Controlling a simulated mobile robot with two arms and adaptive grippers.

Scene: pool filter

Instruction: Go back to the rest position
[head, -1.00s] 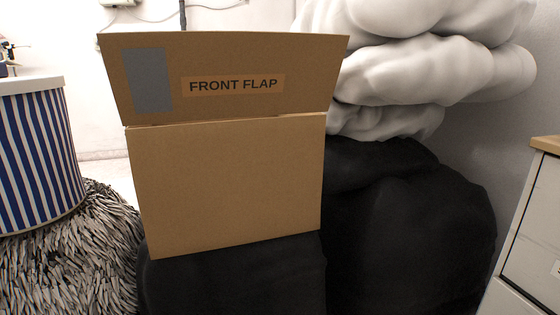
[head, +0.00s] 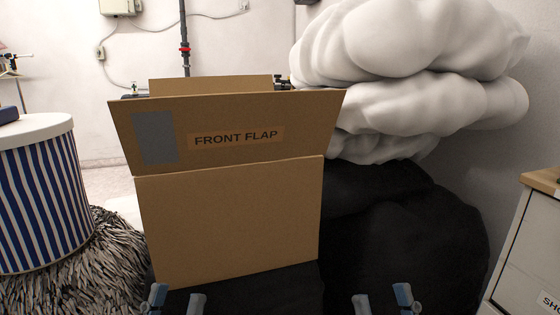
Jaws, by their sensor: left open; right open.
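My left gripper (head: 176,299) shows at the bottom edge of the head view, below the cardboard box. Its two fingertips are apart with nothing between them. My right gripper (head: 382,301) is at the bottom edge further right, in front of the black bags, also with fingers apart and empty. Only the fingertips of both grippers show; my arms are out of view. The cardboard box (head: 230,225) stands upright in front of me, its flap labelled "FRONT FLAP" (head: 235,130) raised and facing me. The inside of the box is hidden behind the flap. Neither gripper appears to touch the box.
A blue-and-white striped drum (head: 42,195) stands at the left beside a shaggy grey heap (head: 85,275). White bags (head: 420,110) are stacked on black bags (head: 410,230) at the right. A drawer cabinet (head: 530,250) stands at the far right. A pipe (head: 184,40) runs down the back wall.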

